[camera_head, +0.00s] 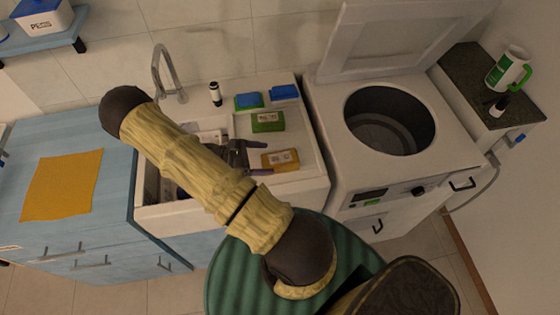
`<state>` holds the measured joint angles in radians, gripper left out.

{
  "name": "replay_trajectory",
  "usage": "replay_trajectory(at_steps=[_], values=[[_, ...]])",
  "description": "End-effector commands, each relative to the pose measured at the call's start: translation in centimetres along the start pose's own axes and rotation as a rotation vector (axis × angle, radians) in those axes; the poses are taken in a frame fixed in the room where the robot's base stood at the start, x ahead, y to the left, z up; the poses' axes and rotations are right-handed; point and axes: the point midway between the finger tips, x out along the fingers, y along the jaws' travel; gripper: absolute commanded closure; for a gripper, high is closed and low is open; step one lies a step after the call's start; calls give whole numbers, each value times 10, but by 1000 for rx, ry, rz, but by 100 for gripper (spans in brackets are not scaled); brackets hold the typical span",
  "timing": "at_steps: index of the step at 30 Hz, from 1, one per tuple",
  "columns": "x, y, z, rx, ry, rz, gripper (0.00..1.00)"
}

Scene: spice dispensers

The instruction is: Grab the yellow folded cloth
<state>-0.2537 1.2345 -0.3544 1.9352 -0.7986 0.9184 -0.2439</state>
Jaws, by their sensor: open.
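A small yellow folded cloth (280,160) with a pale label lies flat on the sink's right-hand ledge, near its front. My gripper (258,157) is just left of it, with its dark fingers spread apart. The lower finger reaches close to the cloth's lower left edge; I cannot tell whether it touches. Nothing shows between the fingers. A larger flat orange-yellow cloth (62,185) lies on the blue counter at the left. My arm crosses the middle of the view and hides part of the sink.
A green folded piece (268,121) lies behind the yellow one, with two blue-topped sponges (248,101) (285,92) farther back. An open top-loading washer (390,122) stands right.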

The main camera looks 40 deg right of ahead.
Motion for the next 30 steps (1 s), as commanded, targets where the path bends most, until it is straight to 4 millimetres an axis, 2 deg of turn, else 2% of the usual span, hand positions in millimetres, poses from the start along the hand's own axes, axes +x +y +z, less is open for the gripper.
replay_trajectory(at_steps=[13, 30], values=[[48, 3, 0, -1, -2, -1, 16], [50, 3, -2, 0, 0, 0, 18]])
